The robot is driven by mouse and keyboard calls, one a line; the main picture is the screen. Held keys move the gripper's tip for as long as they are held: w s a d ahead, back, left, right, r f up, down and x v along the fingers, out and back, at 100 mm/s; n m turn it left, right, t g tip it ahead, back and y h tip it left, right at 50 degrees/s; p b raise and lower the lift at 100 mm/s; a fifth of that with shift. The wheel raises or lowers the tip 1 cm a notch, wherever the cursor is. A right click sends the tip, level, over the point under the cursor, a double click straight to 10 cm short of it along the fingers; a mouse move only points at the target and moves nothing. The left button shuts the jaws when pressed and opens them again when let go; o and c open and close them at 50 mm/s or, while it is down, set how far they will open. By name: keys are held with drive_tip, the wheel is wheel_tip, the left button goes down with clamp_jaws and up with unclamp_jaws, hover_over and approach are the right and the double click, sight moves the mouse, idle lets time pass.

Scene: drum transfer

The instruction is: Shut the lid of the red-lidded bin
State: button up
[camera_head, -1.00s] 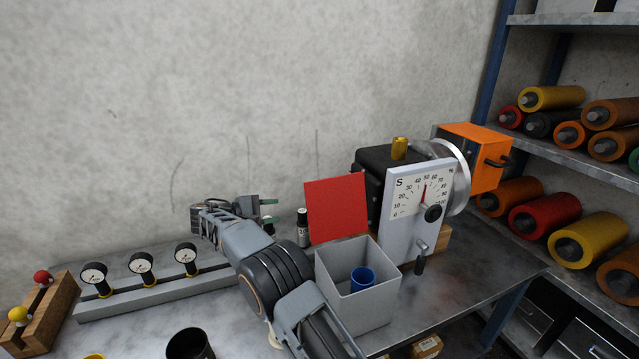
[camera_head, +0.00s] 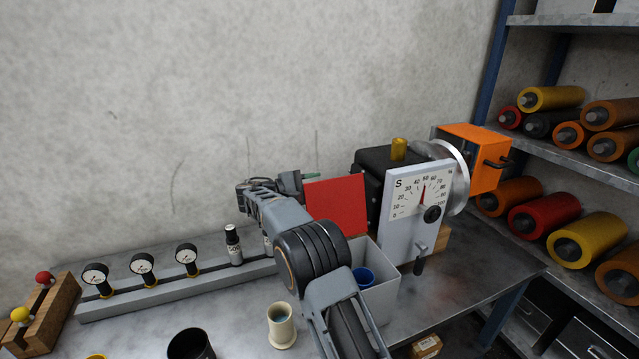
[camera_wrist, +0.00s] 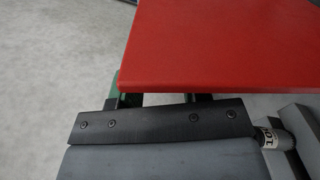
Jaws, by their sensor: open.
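The bin (camera_head: 381,300) is a light grey open box on the bench. Its red lid (camera_head: 336,207) stands open, raised at the bin's back edge. A blue cup (camera_head: 364,276) is inside, partly hidden by my arm. My gripper (camera_head: 310,177) is at the lid's upper left edge, with a green fingertip showing just above it. In the wrist view, the lid (camera_wrist: 220,45) fills the upper right and covers part of my gripper's green fingers (camera_wrist: 155,98). The fingers are apart with nothing seen between them. I cannot tell whether they touch the lid.
A machine with a white dial plate (camera_head: 418,205) stands right of the bin. A beige cup (camera_head: 281,325) and a dark cup (camera_head: 190,345) stand in front. The wall is behind.

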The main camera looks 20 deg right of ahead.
drive_tip(key=shift+d, duration=0.9)
clamp_jaws()
